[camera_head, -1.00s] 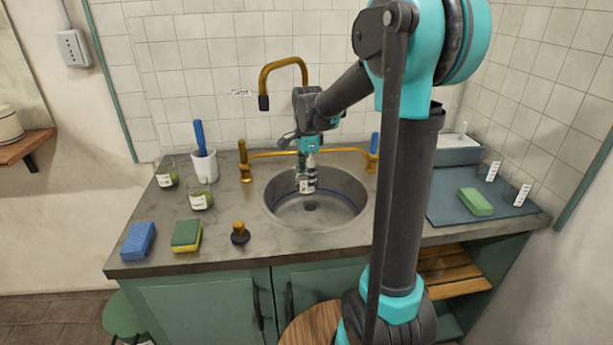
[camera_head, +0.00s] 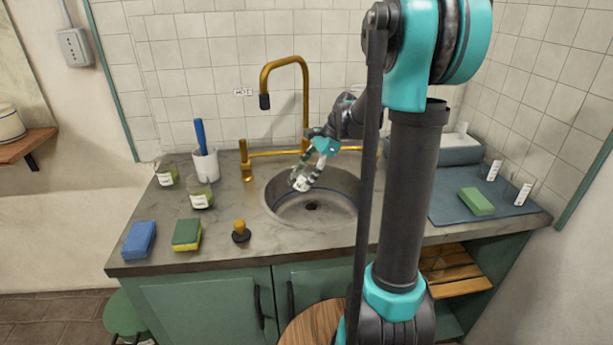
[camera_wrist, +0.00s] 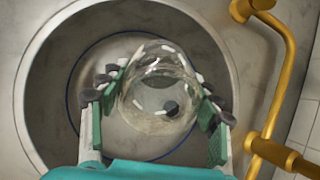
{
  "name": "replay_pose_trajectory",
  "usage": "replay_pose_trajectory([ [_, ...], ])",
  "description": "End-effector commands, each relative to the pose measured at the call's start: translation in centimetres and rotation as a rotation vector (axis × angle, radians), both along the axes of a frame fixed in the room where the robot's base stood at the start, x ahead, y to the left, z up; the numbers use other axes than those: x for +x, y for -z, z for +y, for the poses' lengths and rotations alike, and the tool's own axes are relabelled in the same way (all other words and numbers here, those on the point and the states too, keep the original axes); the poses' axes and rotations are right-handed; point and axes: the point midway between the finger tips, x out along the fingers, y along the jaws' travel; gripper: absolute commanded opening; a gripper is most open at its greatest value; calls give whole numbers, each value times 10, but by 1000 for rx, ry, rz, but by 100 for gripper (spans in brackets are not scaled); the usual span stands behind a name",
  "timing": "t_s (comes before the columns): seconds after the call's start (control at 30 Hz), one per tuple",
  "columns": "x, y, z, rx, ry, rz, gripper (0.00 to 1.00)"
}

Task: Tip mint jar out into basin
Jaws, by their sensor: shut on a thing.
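My gripper (camera_head: 308,172) is inside the basin's outline, tilted down to the left. In the wrist view my gripper (camera_wrist: 158,98) has its fingers closed on both sides of a clear glass jar (camera_wrist: 158,72). The jar looks mostly see-through, with no green contents that I can make out. Its label cannot be read, so I cannot confirm that it is the mint jar. The jar shows small and pale at the fingertips in the head view (camera_head: 299,183). The round basin (camera_head: 282,212) lies below it, its drain visible; the wrist view shows the basin's wall (camera_wrist: 45,95) around the jar.
Sponges (camera_head: 139,239) (camera_head: 187,233) and a stopper (camera_head: 241,232) lie in front. A brass tap (camera_head: 305,100) rises behind.

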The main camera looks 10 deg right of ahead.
Motion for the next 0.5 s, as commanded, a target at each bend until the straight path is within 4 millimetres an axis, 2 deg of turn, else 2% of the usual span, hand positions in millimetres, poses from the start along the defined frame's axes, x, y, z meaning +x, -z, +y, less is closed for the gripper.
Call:
replay_pose_trajectory([
  [0.37, 0, -2, 2, 57, -2, -1, 10],
  [0.5, 1, -2, 2, 132, 4, 0, 10],
])
